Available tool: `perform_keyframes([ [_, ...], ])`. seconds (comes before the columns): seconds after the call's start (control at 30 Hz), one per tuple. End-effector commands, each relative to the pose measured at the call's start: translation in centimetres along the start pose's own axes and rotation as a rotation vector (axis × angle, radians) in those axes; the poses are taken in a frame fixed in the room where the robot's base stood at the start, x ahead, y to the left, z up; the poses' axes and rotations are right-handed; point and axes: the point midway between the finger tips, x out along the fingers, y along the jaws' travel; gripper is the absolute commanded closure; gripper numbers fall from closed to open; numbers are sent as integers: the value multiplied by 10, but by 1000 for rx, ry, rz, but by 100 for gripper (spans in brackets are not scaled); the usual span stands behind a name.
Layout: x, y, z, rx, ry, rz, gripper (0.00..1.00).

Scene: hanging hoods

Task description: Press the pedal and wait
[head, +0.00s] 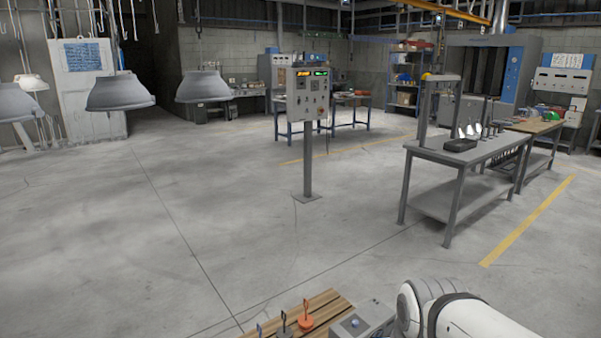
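I cannot make out a pedal anywhere in the head view. A white arm link of mine (470,318) shows at the bottom right edge. My gripper is outside the picture, so its state does not show. A grey control panel (299,100) with an orange and a green display stands on a post in the middle of the floor. Grey hoods (120,93) hang at the left, with another hood (203,86) beside them to the right.
A wooden slatted surface (325,301) with an orange disc (306,322) and a grey box (362,322) are close at the bottom. A grey workbench (440,152) holding a black tray (460,145) stands at the right. Open concrete floor lies at the centre and left.

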Motion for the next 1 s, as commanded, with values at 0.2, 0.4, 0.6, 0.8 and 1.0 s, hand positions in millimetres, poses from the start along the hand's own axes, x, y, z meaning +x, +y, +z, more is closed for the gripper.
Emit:
perform_keyframes([
  [0.2,0,0,0,0,0,0,83],
  [0.4,0,0,0,0,0,0,100],
  [0.6,0,0,0,0,0,0,100],
  [0.8,0,0,0,0,0,0,100],
  [1.0,0,0,0,0,0,0,100],
])
